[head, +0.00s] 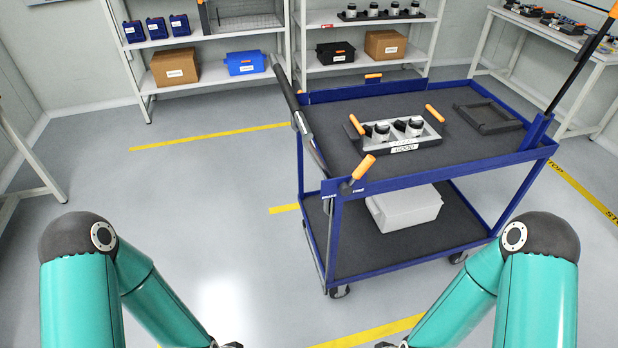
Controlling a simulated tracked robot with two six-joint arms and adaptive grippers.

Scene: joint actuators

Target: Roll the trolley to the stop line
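The trolley (430,178) is a blue-framed cart with two dark decks, standing right of centre in the head view. Its dark push handle (287,82) is on its left side. A tray marked GOOD (404,146) with several actuators and orange-gripped handles sits on the top deck. A yellow stop line (583,188) with STOP lettering lies on the floor to the right of the trolley. Both my teal arms reach down to the bottom edge. Only dark wrist parts show there, apart from the trolley, and my gripper fingers are out of the frame.
A grey bin (404,208) stands on the trolley's lower deck, and an empty black tray (487,117) lies on top. Shelves (208,38) line the back wall. A workbench (545,30) stands at the back right. Open floor (190,190) lies left of the trolley.

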